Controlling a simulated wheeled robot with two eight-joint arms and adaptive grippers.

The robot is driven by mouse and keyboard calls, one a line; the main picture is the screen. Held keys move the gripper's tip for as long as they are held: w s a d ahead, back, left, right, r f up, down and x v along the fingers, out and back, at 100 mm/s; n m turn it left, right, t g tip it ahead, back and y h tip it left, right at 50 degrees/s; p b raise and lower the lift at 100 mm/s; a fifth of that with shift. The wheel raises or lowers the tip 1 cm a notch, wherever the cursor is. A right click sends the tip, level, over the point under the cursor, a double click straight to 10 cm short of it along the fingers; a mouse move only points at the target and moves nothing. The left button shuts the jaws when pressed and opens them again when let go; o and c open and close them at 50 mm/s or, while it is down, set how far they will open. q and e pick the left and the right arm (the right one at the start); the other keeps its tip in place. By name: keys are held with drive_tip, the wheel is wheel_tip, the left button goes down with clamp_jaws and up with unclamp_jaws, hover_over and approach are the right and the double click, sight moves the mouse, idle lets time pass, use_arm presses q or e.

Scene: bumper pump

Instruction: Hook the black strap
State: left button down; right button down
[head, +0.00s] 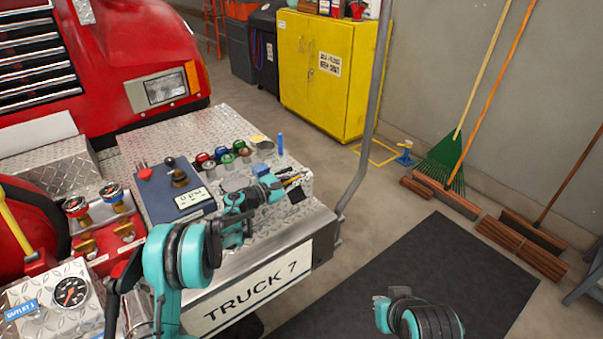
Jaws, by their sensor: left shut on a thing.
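My left arm reaches in over the diamond-plate bumper. Its gripper (291,181) is at the bumper's right end, shut on a small dark piece that appears to be the black strap (297,195). The strap is small in the picture and the fingers partly cover it. I cannot make out a hook or whether the strap touches one. Part of my right arm shows at the bottom right, over the dark mat; its fingertips are not visible.
On the bumper (215,125) stand a blue pump panel (172,190), several coloured caps (225,155) and an upright blue cylinder (280,144). A grey pole (368,130) rises at the bumper's right end. A dark mat (450,260) covers the floor; brooms (460,150) lean on the wall.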

use_arm(q)
drive_tip(key=shift+f, duration=0.1)
idle(0.3)
drive_tip(key=c, duration=1.6)
unclamp_jaws()
drive_tip(key=v, duration=1.2)
